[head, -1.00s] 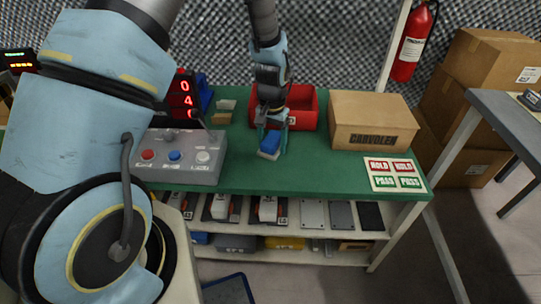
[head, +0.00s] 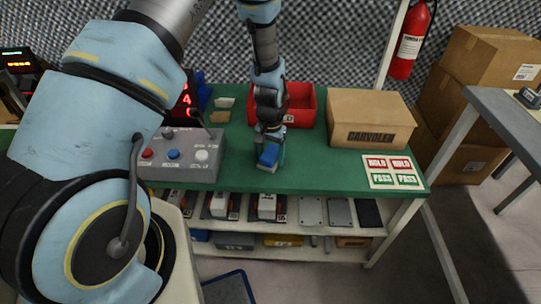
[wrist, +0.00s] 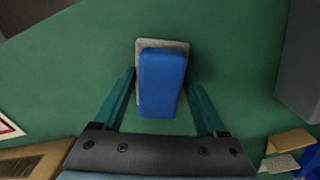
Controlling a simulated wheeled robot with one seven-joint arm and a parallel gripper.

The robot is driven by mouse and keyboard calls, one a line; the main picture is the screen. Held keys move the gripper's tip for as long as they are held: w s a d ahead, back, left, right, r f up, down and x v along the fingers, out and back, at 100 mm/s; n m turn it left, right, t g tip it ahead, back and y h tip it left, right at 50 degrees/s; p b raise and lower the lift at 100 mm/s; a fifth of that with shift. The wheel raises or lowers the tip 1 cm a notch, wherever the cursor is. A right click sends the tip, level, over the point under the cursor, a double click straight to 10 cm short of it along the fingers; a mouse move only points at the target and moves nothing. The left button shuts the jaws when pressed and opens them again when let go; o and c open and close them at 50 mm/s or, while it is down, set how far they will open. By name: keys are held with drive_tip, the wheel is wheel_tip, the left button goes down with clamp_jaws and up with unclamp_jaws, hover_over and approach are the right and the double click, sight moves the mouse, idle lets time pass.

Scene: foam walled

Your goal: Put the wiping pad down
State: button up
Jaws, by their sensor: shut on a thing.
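The wiping pad is a blue block (head: 268,157) with a grey underside layer, near the front edge of the green bench top (head: 320,175). My gripper (head: 270,148) points down over it and is shut on it. In the wrist view the pad (wrist: 162,75) lies between the two green fingers of my gripper (wrist: 161,82), with its grey layer (wrist: 146,43) showing at the far end and one side. Whether the pad touches the bench or hangs just above it, I cannot tell.
A grey button box (head: 185,172) stands left of the pad, a red bin (head: 305,105) behind. A cardboard carton (head: 372,135) and a HOLD/PASS card (head: 393,171) are to the right. Bare green surface lies between pad and card.

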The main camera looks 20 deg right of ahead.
sight(270, 152)
drive_tip(key=o, duration=1.3)
drive_tip(key=shift+a+f, duration=0.1)
drive_tip(key=shift+f, duration=0.15)
drive_tip(key=shift+o, duration=0.5)
drive_tip(key=shift+r, duration=0.15)
wheel_tip(270, 152, up, 12)
drive_tip(key=b, duration=0.1)
drive_tip(key=shift+r, duration=0.25)
drive_tip(key=w+a+r+n, duration=0.1)
drive_tip(key=a+r+n, duration=0.15)
drive_tip(key=a, duration=0.35)
drive_tip(key=w+a+r+n, duration=0.1)
drive_tip(key=w+a+r, duration=0.1)
drive_tip(key=a+r, duration=0.35)
drive_tip(key=s+a+r+n, duration=0.2)
drive_tip(key=s+a, duration=0.1)
drive_tip(key=a, duration=0.6)
drive_tip(key=s+a+r+n+t, duration=0.1)
drive_tip(key=s+a+r+n, duration=0.1)
drive_tip(key=a, duration=0.7)
drive_tip(key=shift+s+a+r+n+t, duration=0.3)
drive_tip(key=shift+s+r, duration=0.2)
drive_tip(key=shift+s, duration=0.5)
